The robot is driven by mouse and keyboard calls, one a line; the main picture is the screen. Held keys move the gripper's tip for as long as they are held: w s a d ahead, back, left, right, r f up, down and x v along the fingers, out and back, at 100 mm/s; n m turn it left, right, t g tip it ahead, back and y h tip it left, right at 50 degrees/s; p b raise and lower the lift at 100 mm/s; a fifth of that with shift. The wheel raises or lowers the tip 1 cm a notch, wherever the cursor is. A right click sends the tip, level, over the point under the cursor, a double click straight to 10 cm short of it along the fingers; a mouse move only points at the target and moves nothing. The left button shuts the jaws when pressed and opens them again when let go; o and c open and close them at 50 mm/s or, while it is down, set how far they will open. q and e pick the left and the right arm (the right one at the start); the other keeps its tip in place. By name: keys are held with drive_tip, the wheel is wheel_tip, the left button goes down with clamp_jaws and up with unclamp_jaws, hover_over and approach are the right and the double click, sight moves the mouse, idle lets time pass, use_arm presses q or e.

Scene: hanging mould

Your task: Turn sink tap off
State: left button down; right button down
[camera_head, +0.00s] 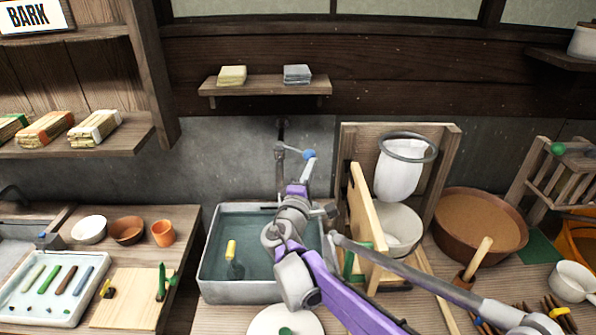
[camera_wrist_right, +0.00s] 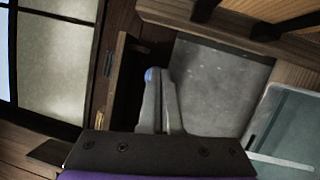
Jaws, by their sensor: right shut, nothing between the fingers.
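The sink tap (camera_head: 283,150) is a dark metal pipe fixed to the grey wall above a basin of water (camera_head: 212,284). A blue knob (camera_head: 309,154) shows at the tap's right side. My right gripper (camera_head: 304,172) is shut and empty, pointing up at the knob. Its fingertips meet or overlap the knob in the picture; I cannot tell whether they touch. In the right wrist view the shut fingers (camera_wrist_right: 160,95) show with the blue knob (camera_wrist_right: 152,75) at their tips. My right arm hides part of the basin. I see no clear water stream. My left gripper is not in view.
A wooden frame with a white hanging bag (camera_head: 399,180) stands right of the basin, close to my right arm. A shelf (camera_head: 265,86) with two small stacks is above the tap. Bowls and a cutting board (camera_head: 132,306) are on the left. A brown tub (camera_head: 447,222) is on the right.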

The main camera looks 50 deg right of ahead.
drive_tip(key=shift+w+d, duration=0.15)
drive_tip(key=shift+d, duration=1.2)
drive_tip(key=shift+w+d, duration=0.1)
drive_tip(key=shift+d, duration=1.25)
drive_tip(key=v, duration=1.1)
